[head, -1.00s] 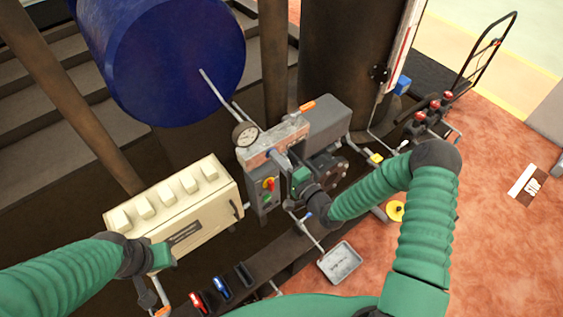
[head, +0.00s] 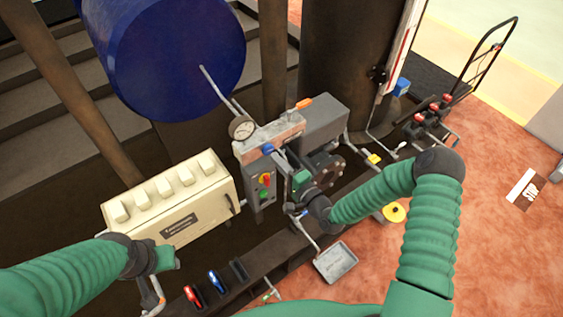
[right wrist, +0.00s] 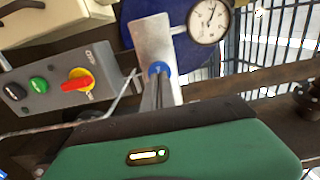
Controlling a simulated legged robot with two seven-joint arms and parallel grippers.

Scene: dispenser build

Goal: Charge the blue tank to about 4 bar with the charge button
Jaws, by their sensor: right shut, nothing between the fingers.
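The big blue tank (head: 165,65) hangs at the upper left in the head view. A round white gauge (head: 242,128) sits at the left end of the grey metal block (head: 270,138). The gauge also shows in the right wrist view (right wrist: 208,20); its numbers are too small to read. A blue button (right wrist: 158,68) is on the block's face. My right gripper (head: 275,156) is shut and empty, its thin fingers pointing at the blue button; contact cannot be told. My left gripper (head: 163,262) is low at the left, its fingers unclear.
A grey control box (right wrist: 60,88) with a red-and-yellow switch (right wrist: 78,84) and green button (right wrist: 38,84) is beside the block. A cream case (head: 170,205) stands left. A grey tray (head: 336,262) and coloured tools (head: 217,281) are in front.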

